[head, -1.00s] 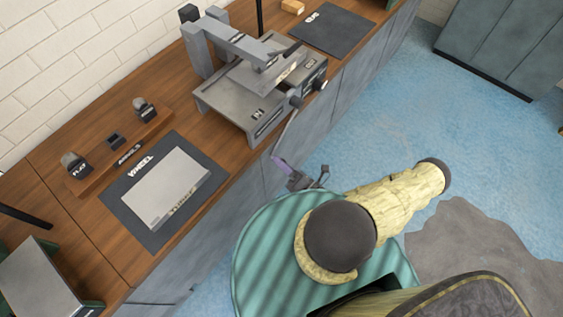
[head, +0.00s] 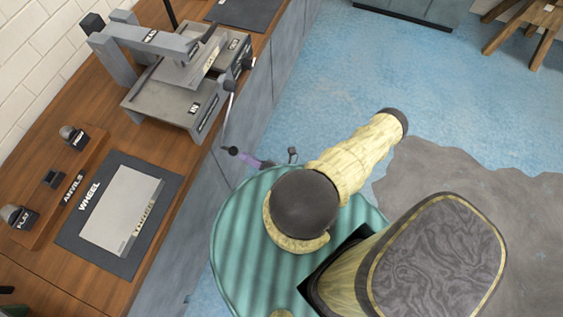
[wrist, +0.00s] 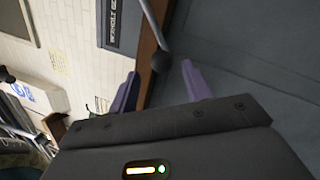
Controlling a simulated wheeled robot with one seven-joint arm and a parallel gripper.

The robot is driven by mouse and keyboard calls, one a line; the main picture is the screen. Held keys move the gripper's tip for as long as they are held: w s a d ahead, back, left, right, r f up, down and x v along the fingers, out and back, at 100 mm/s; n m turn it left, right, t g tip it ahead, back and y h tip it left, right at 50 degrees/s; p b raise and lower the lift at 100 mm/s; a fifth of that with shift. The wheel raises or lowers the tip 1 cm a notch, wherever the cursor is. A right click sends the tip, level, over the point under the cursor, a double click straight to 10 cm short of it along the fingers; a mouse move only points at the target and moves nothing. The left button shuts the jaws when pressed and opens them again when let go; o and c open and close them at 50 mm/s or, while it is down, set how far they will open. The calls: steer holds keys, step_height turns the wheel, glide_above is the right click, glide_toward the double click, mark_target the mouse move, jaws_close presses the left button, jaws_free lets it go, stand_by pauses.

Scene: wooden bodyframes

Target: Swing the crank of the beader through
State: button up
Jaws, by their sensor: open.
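The grey beader (head: 178,88) stands on the wooden bench near its front edge. Its crank (head: 227,120) is a thin rod that hangs from a dark hub on the machine's front side, over the bench edge. The rod ends in a dark round knob (head: 233,151). My gripper (head: 244,156), with purple fingers, is at the knob, below bench-top height. In the wrist view the fingers (wrist: 162,84) are apart, and the knob (wrist: 160,62) lies between or just past their tips. I cannot tell whether either finger touches it.
The bench's grey front (head: 188,225) is close to my gripper. Blue floor (head: 320,80) is open to the right.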

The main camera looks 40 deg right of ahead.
steer(key=b+v, duration=0.2)
steer(key=v, duration=1)
steer(key=shift+s+r, duration=0.1)
steer(key=w+a+r+m+g+h+p, duration=0.2)
steer(key=w+a+r+m+g+h, duration=0.1)
steer(key=r+m, duration=0.6)
steer(key=w+a+r+m+g+h+p, duration=0.2)
steer(key=r+m+g, duration=0.5)
steer(key=r, duration=0.8)
steer(key=w+a+r+m+g+h+p, duration=0.3)
steer(key=w+a+r+m+g+h, duration=0.1)
steer(key=r+m, duration=0.8)
steer(key=w+a+g, duration=0.1)
steer(key=w+g, duration=0.1)
steer(key=w, duration=0.1)
steer(key=shift+a+m, duration=0.15)
steer(key=shift+m, duration=0.15)
steer(key=shift+s, duration=0.1)
